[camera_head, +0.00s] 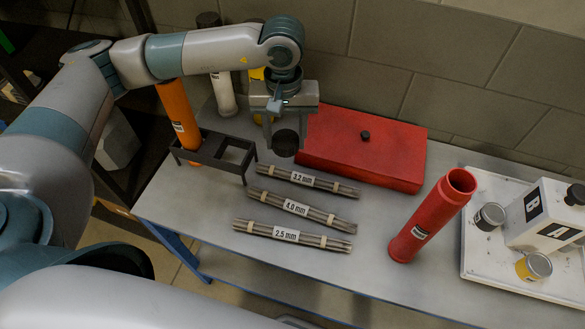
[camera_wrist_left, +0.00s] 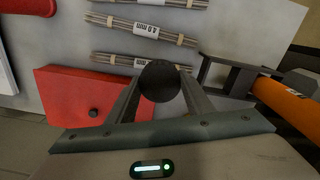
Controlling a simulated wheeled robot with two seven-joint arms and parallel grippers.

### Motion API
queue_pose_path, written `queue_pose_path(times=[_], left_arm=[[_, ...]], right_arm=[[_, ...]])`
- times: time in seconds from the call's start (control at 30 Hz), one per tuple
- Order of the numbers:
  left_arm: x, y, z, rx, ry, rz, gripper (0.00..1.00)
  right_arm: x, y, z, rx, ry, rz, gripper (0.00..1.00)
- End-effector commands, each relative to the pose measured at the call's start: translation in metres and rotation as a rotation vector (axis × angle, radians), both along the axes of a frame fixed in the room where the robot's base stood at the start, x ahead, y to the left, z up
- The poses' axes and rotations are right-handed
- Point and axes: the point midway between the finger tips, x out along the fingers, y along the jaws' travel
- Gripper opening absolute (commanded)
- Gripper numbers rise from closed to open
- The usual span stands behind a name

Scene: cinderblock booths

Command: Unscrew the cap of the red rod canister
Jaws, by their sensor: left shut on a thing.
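The red rod canister (camera_head: 432,215) stands upright on the table at the right of the head view. Its top shows an open round mouth with no cap on it. My left gripper (camera_head: 286,128) is shut on a round black cap (camera_head: 286,143), held above the table between the rod bundles and the red box, well left of the canister. In the left wrist view the cap (camera_wrist_left: 159,81) sits between both fingers. Part of the red canister (camera_wrist_left: 28,6) shows at the top left corner there. My right gripper is not in view.
Several labelled rod bundles (camera_head: 296,208) lie on the table (camera_head: 200,225). A red box (camera_head: 365,150) stands behind. A black rack (camera_head: 212,155) holds an orange canister (camera_head: 178,115).

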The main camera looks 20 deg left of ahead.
Motion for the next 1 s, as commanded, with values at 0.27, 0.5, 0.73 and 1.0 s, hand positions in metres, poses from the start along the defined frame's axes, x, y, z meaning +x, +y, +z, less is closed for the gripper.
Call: queue_pose_path(times=[0.27, 0.5, 0.73, 1.0], left_arm=[[0.031, 0.003, -0.005, -0.002, 0.003, 0.246, 0.2], [0.071, 0.018, -0.024, -0.002, 0.009, 0.645, 0.2], [0.097, 0.046, -0.057, 0.001, 0.008, 1.053, 0.2], [0.104, 0.063, -0.078, 0.001, 0.004, 1.251, 0.2]], right_arm=[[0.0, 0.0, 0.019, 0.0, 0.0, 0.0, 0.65], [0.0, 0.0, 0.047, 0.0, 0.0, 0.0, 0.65], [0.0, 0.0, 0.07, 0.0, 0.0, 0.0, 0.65], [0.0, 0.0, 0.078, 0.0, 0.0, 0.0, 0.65]])
